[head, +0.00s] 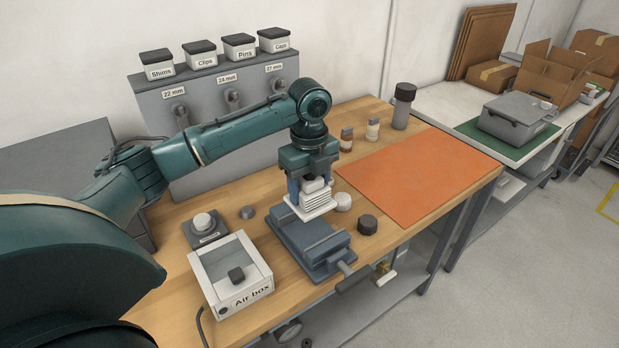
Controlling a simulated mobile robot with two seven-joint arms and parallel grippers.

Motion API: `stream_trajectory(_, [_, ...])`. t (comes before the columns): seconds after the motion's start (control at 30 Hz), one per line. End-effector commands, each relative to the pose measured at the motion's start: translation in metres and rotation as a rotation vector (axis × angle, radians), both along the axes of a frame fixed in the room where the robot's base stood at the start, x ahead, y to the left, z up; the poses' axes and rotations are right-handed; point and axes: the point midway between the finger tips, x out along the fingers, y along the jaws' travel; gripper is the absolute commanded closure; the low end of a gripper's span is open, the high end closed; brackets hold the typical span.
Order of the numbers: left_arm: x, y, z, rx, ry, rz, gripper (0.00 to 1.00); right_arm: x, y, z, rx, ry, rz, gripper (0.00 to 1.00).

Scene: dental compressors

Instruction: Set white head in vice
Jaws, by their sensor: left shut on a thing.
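My left gripper (314,184) points down over the vice and is shut on the white head (311,204), a finned white block with a dark top. The blue-grey vice (308,246) sits on the wooden bench, its handle (352,278) at the front right. The white head is above the back part of the vice; from this angle I cannot tell whether it touches the jaws. The gripper fingers partly hide the head's top. My right gripper is not in view.
The Air box (257,291) and a grey base with a white knob (204,227) stand left of the vice. A white round part (343,201) and a dark round cap (367,224) lie right of it. The orange mat (418,176) is bare. Small bottles and a dark-capped canister (402,108) stand behind.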

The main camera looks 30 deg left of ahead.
Motion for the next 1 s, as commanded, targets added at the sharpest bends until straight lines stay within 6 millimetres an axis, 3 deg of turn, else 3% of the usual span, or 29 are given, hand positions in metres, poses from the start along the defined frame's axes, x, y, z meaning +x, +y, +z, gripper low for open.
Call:
stream_trajectory(0.57, [0.0,0.0,-0.049,-0.001,0.0,0.001,0.84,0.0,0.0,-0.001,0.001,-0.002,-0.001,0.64])
stream_trajectory(1.0, [0.0,0.001,-0.048,0.0,-0.001,0.001,0.84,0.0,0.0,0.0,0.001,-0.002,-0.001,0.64])
